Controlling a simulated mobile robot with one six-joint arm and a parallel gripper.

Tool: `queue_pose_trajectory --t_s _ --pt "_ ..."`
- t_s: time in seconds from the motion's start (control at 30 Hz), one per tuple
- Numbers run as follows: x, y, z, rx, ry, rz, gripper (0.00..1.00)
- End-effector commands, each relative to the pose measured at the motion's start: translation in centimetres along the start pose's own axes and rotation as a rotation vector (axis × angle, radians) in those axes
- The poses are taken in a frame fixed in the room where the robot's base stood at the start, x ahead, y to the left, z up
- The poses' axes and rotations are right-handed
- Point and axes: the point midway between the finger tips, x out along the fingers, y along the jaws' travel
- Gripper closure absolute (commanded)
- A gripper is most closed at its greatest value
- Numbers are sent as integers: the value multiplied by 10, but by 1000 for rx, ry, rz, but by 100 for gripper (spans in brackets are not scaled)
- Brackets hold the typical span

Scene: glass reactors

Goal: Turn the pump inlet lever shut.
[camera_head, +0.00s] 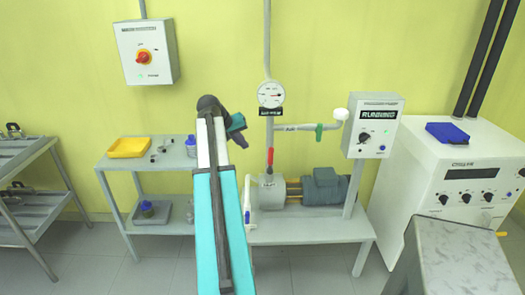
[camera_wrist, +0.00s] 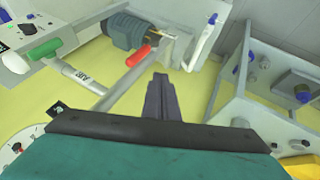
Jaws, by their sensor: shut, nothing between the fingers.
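A red lever (camera_head: 270,157) sits on the vertical pipe above the pump (camera_head: 268,193) and lies along that pipe; I take it as the inlet lever, as the small labels are unreadable. It also shows in the wrist view (camera_wrist: 139,55), just beyond and left of my fingertips. My gripper (camera_wrist: 160,78) is shut and empty, apart from the lever. In the head view my gripper (camera_head: 238,128) is left of the vertical pipe and partly hidden by my arm.
A green lever (camera_head: 319,131) stands across the horizontal pipe. A blue-tipped handle (camera_head: 247,213) is left of the pump. A pressure gauge (camera_head: 270,94) tops the pipe, and a control box (camera_head: 372,126) stands right. A shelf (camera_head: 122,167) with a yellow tray (camera_head: 129,147) is left.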

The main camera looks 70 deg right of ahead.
Motion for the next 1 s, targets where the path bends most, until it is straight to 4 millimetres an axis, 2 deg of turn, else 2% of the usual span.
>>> queue_pose_trajectory --t_s 0.53,0.77,1.0 --pt "7 1 0 0 -1 1 100" --pt "27 2 0 1 -2 1 100" --pt "57 1 0 0 -3 1 100"
